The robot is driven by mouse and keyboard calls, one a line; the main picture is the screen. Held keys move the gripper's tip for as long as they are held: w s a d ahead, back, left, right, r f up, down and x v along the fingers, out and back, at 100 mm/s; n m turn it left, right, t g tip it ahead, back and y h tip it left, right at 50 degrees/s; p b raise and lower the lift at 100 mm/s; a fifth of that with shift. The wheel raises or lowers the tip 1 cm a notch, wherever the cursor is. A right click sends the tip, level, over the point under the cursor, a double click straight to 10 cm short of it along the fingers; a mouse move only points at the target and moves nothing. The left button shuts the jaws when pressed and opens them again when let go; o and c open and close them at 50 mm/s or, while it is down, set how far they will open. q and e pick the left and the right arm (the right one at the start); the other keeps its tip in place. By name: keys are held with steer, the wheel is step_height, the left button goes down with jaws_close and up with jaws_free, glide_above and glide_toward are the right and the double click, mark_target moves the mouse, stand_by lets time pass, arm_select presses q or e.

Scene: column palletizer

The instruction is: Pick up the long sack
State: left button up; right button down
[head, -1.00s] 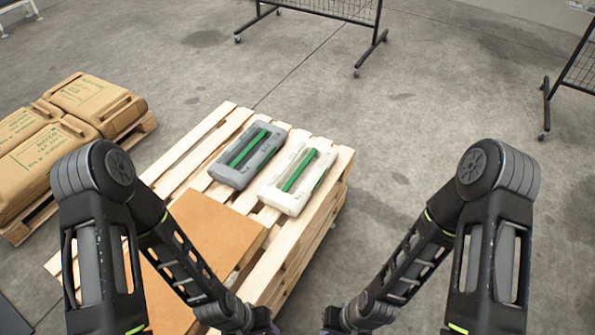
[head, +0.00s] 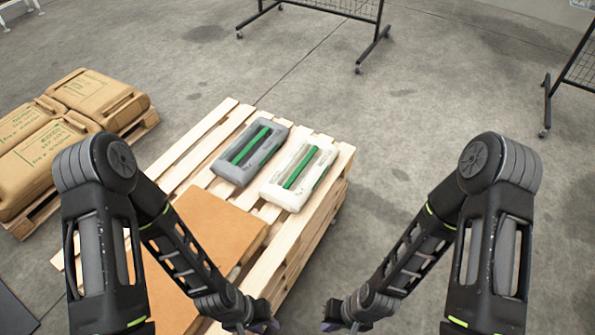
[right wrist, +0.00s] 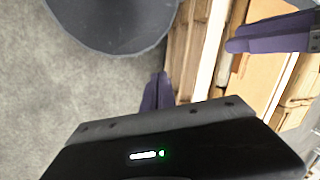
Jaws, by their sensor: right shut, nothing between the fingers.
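A grey sack (head: 250,153) with a green stripe lies flat on the wooden pallet, and a white sack (head: 300,177) with a green stripe lies to its right. The two look similar in length, so I cannot tell which is the long one. My left gripper (head: 266,326) and right gripper (head: 331,326) are low in the head view, short of both sacks and touching neither. The right gripper's purple fingers (right wrist: 157,92) are shut and empty in the right wrist view. The left gripper (right wrist: 270,36) also shows there, but its opening is unclear.
An orange-brown sheet (head: 215,230) covers the near left part of the pallet (head: 290,245). Several brown sacks (head: 95,95) lie on another pallet (head: 140,128) at the left. Wheeled mesh racks (head: 335,10) stand at the back and right. The floor right of the pallet is clear.

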stand_by(0.4)
steer(key=c, duration=2)
jaws_free()
steer(key=shift+f, duration=0.2)
steer(key=shift+c, duration=0.2)
steer(key=o, duration=0.5)
steer(key=b+x, duration=0.2)
steer(key=d+b+x, duration=0.1)
steer(key=b+x, duration=0.1)
steer(key=b, duration=0.1)
steer(key=shift+f, duration=0.3)
steer(key=shift+c, duration=0.2)
steer(key=shift+o, duration=0.6)
steer(key=shift+w+a+f, duration=0.1)
steer(key=shift+f, duration=0.05)
steer(key=shift+r, duration=0.25)
steer(key=shift+a, duration=0.1)
